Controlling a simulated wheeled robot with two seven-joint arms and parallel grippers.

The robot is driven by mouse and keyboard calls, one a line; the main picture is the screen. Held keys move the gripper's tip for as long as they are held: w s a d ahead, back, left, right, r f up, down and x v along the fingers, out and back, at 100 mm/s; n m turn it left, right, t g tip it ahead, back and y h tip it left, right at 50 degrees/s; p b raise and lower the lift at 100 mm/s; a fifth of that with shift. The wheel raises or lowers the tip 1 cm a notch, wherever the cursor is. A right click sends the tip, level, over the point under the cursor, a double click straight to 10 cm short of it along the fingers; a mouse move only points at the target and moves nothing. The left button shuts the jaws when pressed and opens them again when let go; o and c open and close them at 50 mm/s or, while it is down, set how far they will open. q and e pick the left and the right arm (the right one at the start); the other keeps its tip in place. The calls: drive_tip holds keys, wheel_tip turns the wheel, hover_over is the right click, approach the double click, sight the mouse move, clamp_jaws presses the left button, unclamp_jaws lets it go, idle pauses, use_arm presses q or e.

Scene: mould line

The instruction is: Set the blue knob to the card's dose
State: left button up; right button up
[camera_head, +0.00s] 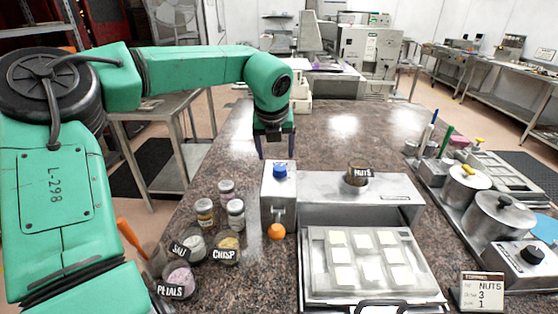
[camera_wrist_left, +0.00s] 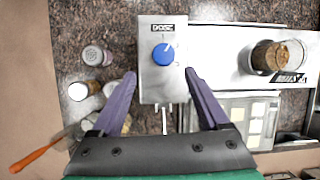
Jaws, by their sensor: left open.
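The blue knob (camera_head: 280,170) sits on top of a grey metal dispenser box (camera_head: 279,205). In the left wrist view the knob (camera_wrist_left: 163,54) lies below a "DOSE" label (camera_wrist_left: 163,29), its white mark pointing toward the upper right. My left gripper (camera_head: 277,154) is open and empty, above and behind the knob, with fingers pointing down. In the wrist view its fingers (camera_wrist_left: 160,74) spread either side of the box, apart from the knob. My right gripper is out of view.
A nuts jar (camera_head: 356,175) stands on the machine right of the knob. Several topping jars (camera_head: 235,213) stand to the left. A mould tray (camera_head: 316,290) lies in front; pots (camera_head: 501,218) stand at right.

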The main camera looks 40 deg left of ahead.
sight(279, 168)
use_arm(q)
drive_tip(key=x, duration=0.3)
drive_tip(key=w+p+x, duration=0.1)
drive_tip(key=x, duration=0.3)
drive_tip(key=shift+d+r, duration=0.15)
drive_tip(key=shift+w+f, duration=0.15)
drive_tip(key=shift+f, duration=0.2)
drive_tip(key=shift+s, duration=0.25)
drive_tip(key=c, duration=0.4)
drive_tip(key=shift+w, duration=0.1)
clamp_jaws()
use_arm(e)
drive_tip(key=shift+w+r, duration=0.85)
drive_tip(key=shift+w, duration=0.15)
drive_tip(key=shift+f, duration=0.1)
